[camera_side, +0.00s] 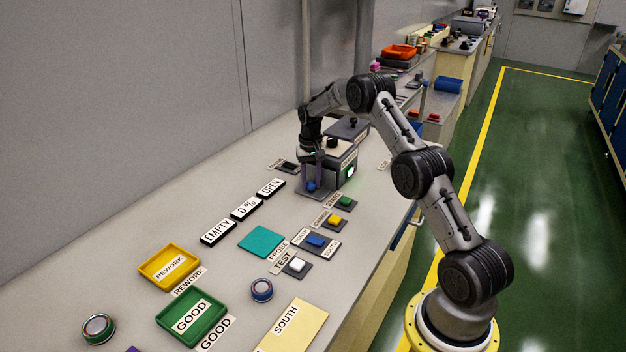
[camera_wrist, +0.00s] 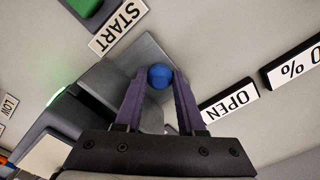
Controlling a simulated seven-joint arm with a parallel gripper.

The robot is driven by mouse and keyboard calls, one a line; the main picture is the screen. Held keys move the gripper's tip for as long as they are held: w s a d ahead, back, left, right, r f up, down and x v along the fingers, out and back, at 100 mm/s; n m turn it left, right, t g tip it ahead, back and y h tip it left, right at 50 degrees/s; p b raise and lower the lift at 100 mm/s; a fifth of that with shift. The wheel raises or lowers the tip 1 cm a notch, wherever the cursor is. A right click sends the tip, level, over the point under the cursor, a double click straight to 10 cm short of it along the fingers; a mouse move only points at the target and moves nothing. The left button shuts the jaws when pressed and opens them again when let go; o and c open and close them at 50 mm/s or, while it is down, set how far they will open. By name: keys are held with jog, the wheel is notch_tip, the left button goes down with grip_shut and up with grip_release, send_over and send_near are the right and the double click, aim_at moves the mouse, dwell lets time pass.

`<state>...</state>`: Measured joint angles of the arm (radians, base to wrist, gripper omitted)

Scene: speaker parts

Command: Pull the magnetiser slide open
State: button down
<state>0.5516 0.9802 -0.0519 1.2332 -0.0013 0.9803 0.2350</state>
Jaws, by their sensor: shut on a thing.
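The magnetiser (camera_side: 341,166) is a dark grey and white box on the bench with a lit green lamp on its side. Its grey slide plate (camera_side: 314,192) juts out at the front and also shows in the wrist view (camera_wrist: 148,52). A blue round knob (camera_side: 312,186) stands on the slide. My gripper (camera_side: 313,181) points down at the knob. In the wrist view my purple fingers (camera_wrist: 160,80) are shut on the blue knob (camera_wrist: 160,76), one on each side. Part of the magnetiser is hidden behind my wrist. An OPEN sign (camera_side: 271,187) lies nearby, as does a START button (camera_side: 345,202).
Signs reading 0 % (camera_side: 246,207) and EMPTY (camera_side: 218,231) lie toward the left front. A teal pad (camera_side: 262,242), yellow REWORK tray (camera_side: 169,266) and green GOOD tray (camera_side: 191,317) are nearer the camera. Coloured buttons line the right edge. Bench between slide and teal pad is mostly clear.

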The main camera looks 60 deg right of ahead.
jog(key=a, duration=1.1)
jog(key=c, duration=0.5)
grip_release()
jog(key=shift+r, duration=0.15)
notch_tip(320, 180, up, 14)
jog(key=shift+f, duration=0.2)
